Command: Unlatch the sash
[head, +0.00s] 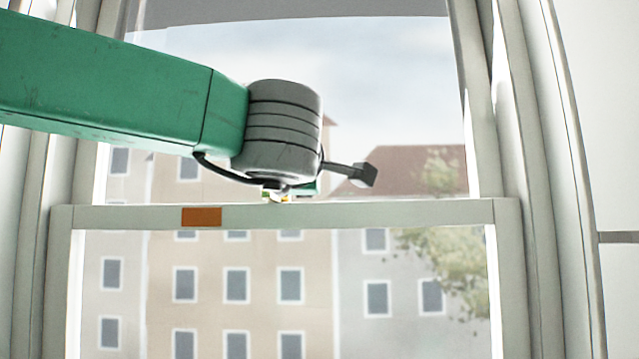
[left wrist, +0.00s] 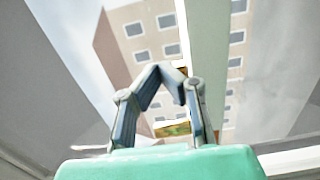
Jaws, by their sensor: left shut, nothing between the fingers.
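The window sash has a pale top rail (head: 350,213) that crosses the head view, with an orange plate (head: 201,217) on its front face. In the left wrist view a gold piece (left wrist: 173,128) shows between the finger links, beside the pale rail (left wrist: 207,50). My left gripper (left wrist: 160,72) is shut and empty, its tips together in front of the rail. I cannot tell whether it touches the gold piece. My right gripper is in neither view.
The pale window frame (head: 535,200) rises on both sides of the sash. A dark shade or upper edge (head: 300,10) spans the top of the opening. Buildings and a tree show through the glass.

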